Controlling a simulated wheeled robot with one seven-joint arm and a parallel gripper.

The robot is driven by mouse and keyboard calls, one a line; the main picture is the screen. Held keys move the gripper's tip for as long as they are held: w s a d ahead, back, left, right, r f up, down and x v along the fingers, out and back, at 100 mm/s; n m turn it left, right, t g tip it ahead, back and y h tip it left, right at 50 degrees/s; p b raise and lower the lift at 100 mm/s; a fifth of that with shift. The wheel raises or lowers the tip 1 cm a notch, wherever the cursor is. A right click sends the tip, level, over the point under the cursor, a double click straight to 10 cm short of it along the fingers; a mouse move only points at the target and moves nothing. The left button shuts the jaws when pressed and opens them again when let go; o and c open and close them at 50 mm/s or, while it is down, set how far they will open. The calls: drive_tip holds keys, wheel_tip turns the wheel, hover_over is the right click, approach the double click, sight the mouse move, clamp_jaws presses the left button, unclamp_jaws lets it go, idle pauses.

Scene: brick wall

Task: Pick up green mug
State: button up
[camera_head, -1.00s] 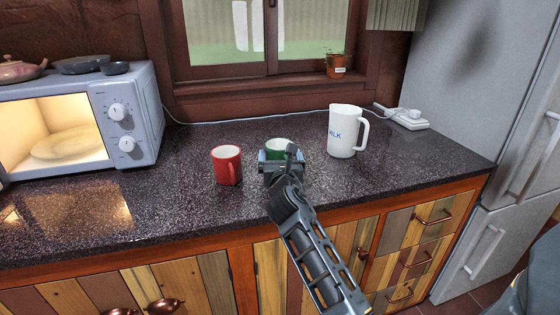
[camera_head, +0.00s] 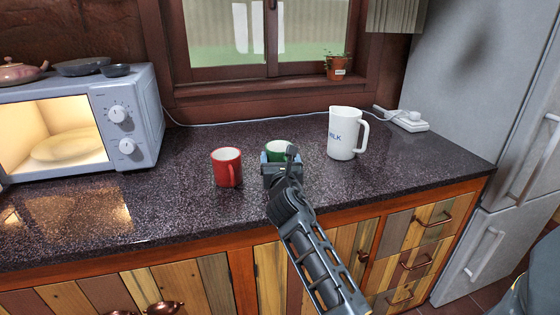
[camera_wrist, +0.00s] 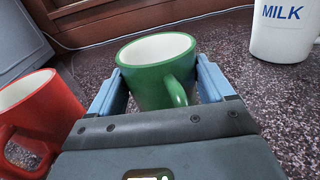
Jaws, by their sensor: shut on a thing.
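The green mug (camera_head: 279,147) stands upright on the dark speckled counter, with my gripper in front of it hiding most of its body in the head view. In the wrist view the green mug (camera_wrist: 157,70) has a white inside and its handle points toward my gripper and slightly right. My gripper (camera_wrist: 163,88) has its two blue-grey fingers on either side of the mug and is shut on it. My gripper also shows in the head view (camera_head: 281,160). I cannot clearly tell whether the mug's base still touches the counter.
A red mug (camera_head: 227,167) stands close on the left, and also shows in the wrist view (camera_wrist: 38,117). A white MILK jug (camera_head: 343,133) stands to the right. A microwave (camera_head: 128,113) is at the far left. The counter's front (camera_head: 200,215) is clear.

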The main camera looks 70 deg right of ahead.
drive_tip(key=shift+r+p, duration=0.55)
drive_tip(key=shift+r, duration=0.9)
drive_tip(key=shift+s+d+r+p, duration=0.1)
drive_tip(key=shift+r+p, duration=0.1)
drive_tip(key=shift+r, duration=0.25)
drive_tip(key=shift+s+r+p, duration=0.1)
drive_tip(key=shift+r+p, duration=0.05)
drive_tip(key=shift+r, duration=0.25)
drive_tip(key=s+d+r+p, duration=0.4)
drive_tip(key=s+d+r, duration=0.1)
drive_tip(key=s, duration=0.4)
drive_tip(key=shift+s+r, duration=0.4)
drive_tip(key=shift+r, duration=0.3)
drive_tip(key=shift+d, duration=0.1)
